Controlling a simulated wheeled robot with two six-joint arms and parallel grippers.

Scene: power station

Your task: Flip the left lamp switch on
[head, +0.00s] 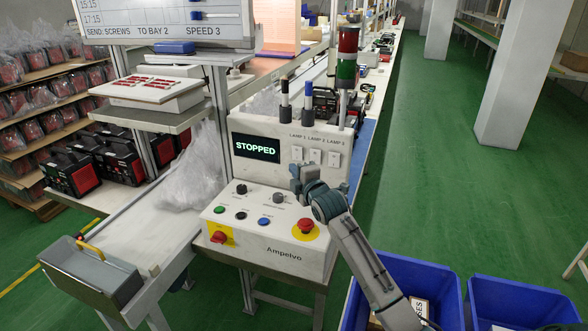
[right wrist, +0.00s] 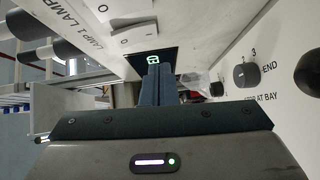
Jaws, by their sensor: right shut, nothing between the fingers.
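The control box (head: 265,215) has three white lamp switches side by side under their lamp labels. The left lamp switch (head: 297,153) is the one nearest the dark display (head: 256,147), which reads STOPPED. In the right wrist view the left lamp switch (right wrist: 135,38) is at the top, close to the fingertips. Its rocker position is too small to tell. The middle switch (head: 315,156) and right switch (head: 334,159) are beside it. My right gripper (head: 299,178) is shut and empty, just below the left switch; I see no contact. My left gripper is not in view.
Knobs and coloured buttons sit on the box's sloped face, with a red emergency button (head: 306,226) below my right gripper. Blue bins (head: 437,275) stand at the lower right.

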